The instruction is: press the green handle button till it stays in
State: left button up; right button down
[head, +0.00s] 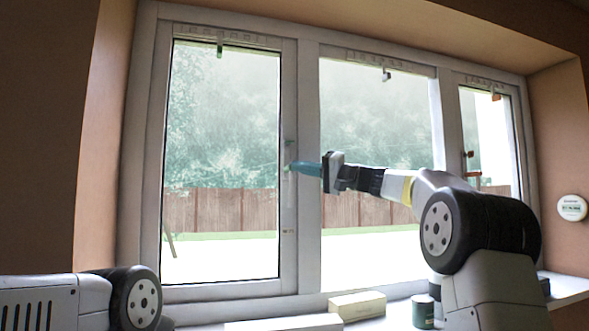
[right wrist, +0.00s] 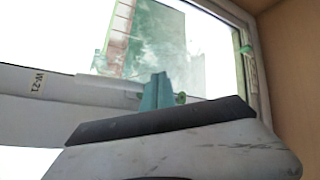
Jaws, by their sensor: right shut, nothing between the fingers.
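The white window handle (head: 290,155) sits on the right stile of the left sash. In the head view my right gripper (head: 292,166) reaches it from the right, its teal fingers shut and empty, the tips at the handle's lower part. In the right wrist view the shut fingers (right wrist: 157,90) point at the window frame.
A pale box (head: 357,304), a flat white piece (head: 285,322) and a dark green can (head: 423,311) stand on the sill below. A red-brown handle (head: 469,155) is on the right sash. A round white device (head: 571,207) hangs on the right wall.

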jog(key=s, duration=0.1)
jog(key=s+d, duration=0.1)
jog(key=s, duration=0.2)
jog(key=shift+s+d, duration=0.25)
jog(key=shift+s, duration=0.1)
dwell(0.3)
jog(key=s+f+g+h, duration=0.2)
jog(key=s+f+h, duration=0.4)
jog(key=s+f, duration=0.8)
jog(key=s+d+f+h, duration=0.5)
jog(key=s+f, duration=0.5)
jog(key=f, duration=0.3)
jog(key=s+d+f+g+h, duration=0.1)
jog(key=s+d+f+h, duration=0.4)
jog(key=s+f, duration=0.5)
notch_tip(320, 180, down, 3)
jog(key=d, duration=0.2)
jog(key=shift+d, duration=0.35)
